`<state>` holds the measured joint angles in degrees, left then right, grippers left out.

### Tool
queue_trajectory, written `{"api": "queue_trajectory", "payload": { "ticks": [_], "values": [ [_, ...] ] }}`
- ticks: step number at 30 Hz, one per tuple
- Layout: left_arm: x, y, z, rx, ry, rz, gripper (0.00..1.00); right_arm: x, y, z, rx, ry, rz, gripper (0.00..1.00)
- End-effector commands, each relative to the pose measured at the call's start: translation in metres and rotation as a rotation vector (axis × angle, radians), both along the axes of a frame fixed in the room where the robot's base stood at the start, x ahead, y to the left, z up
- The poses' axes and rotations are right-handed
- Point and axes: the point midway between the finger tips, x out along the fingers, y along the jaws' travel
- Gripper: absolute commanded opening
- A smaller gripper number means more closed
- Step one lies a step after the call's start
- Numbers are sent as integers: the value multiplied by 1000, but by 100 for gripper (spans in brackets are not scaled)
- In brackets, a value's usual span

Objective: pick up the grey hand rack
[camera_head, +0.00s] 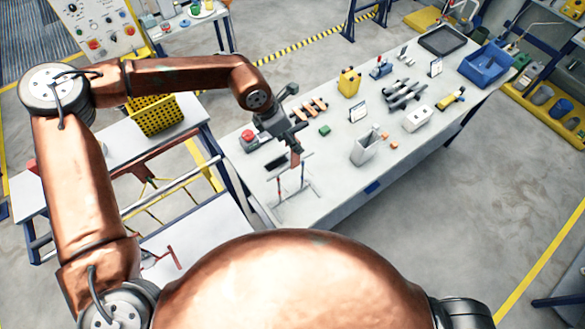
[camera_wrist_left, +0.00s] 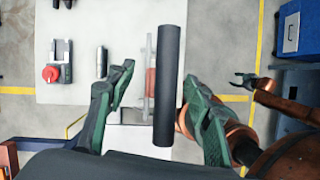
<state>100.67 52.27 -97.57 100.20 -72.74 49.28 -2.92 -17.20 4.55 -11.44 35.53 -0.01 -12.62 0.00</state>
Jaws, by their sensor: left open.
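The grey hand rack (camera_head: 305,181) stands near the front left edge of the white table, a thin frame with slim uprights and a top bar. In the left wrist view its dark grey bar (camera_wrist_left: 168,85) runs lengthwise between the fingers. My left gripper (camera_head: 288,143) is at the top of the rack. It is open, with green-padded fingers on both sides of the bar (camera_wrist_left: 158,85); I see gaps, so no grip shows. What looks like my right gripper (camera_wrist_left: 243,79) is small at the right of the wrist view; its opening is unclear.
A yellow basket (camera_head: 153,115) sits on a side table. The floor right of the table is clear.

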Motion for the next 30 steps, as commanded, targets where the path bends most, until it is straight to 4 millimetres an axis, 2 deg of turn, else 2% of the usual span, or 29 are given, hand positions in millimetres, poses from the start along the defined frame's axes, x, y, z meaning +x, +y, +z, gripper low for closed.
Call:
{"api": "queue_trajectory", "payload": {
  "ticks": [8, 27, 30],
  "values": [
    [1, -1, -4, -1, -1, 0, 47, 0, 0, 1, 0, 0, 0, 40],
    [1, -1, -3, -1, -2, 0, 3, 0, 0, 1, 0, 0, 0, 40],
    [1, -1, -3, -1, -2, -1, 0, 0, 0, 1, 0, 0, 0, 40]
  ]
}}
